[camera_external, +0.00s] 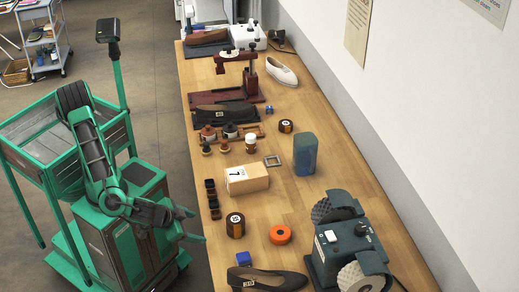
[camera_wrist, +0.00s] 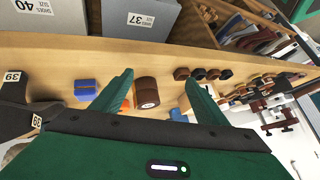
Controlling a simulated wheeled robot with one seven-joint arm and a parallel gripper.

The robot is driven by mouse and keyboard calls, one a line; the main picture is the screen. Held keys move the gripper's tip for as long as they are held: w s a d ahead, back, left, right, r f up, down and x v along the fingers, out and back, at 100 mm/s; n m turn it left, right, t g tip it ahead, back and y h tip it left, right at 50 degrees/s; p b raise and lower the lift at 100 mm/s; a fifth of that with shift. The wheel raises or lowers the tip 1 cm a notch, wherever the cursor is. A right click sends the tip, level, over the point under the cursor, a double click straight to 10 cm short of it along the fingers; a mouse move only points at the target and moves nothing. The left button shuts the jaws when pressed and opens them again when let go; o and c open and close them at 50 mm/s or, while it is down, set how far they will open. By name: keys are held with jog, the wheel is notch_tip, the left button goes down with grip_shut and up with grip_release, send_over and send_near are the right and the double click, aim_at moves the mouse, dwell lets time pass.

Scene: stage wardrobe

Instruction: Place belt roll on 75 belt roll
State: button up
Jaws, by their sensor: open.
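Two dark brown belt rolls with pale round labels stand on the wooden bench. The nearer roll (camera_external: 235,225) is close to the bench's left edge, and the farther roll (camera_external: 286,126) is beyond the small white-labelled box. The label numbers are too small to read surely. My gripper (camera_external: 197,226) is open and empty, just left of the bench edge beside the nearer roll, not touching it. In the wrist view, a brown roll (camera_wrist: 146,92) shows between the open fingers (camera_wrist: 160,80), beyond their tips. The farther roll cannot be made out surely there.

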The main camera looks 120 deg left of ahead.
jog(key=s+d+r+m+h, duration=0.1)
jog(key=s+m, duration=0.4)
jog(key=s, duration=0.6)
jog(key=s+d+m+g+h, duration=0.1)
jog(key=s+d+m+h, duration=0.3)
jog(key=s, duration=0.7)
jog(key=s+d+r+m+h, duration=0.1)
jog(key=s+d+m+h, duration=0.1)
jog(key=s+m, duration=0.5)
jog(key=s+d, duration=0.1)
jog(key=s, duration=0.3)
jog(key=shift+s+d+r+m+h, duration=0.15)
jog(key=shift+s+r+m+h, duration=0.15)
jog(key=shift+m, duration=0.1)
